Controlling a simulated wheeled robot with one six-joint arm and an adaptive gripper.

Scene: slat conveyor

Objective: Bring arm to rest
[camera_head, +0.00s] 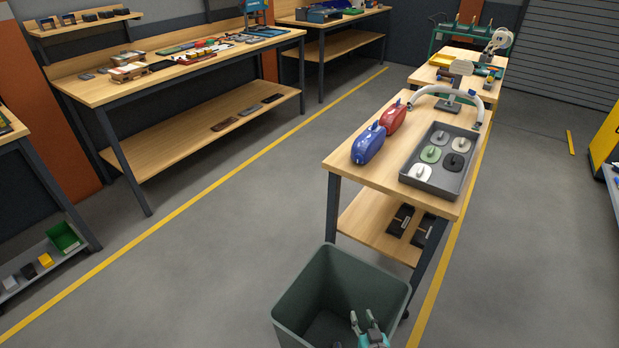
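My gripper (366,322) shows at the bottom edge of the head view, over the right part of a dark green open bin (290,304). Its two grey fingertips are spread apart with nothing visible between them. The teal body of the gripper is cut off by the frame edge. A small dark thing lies low inside the bin, too small to name. The rest of my arm is out of view.
Open grey floor (215,270) lies left of the bin, crossed by a yellow line.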

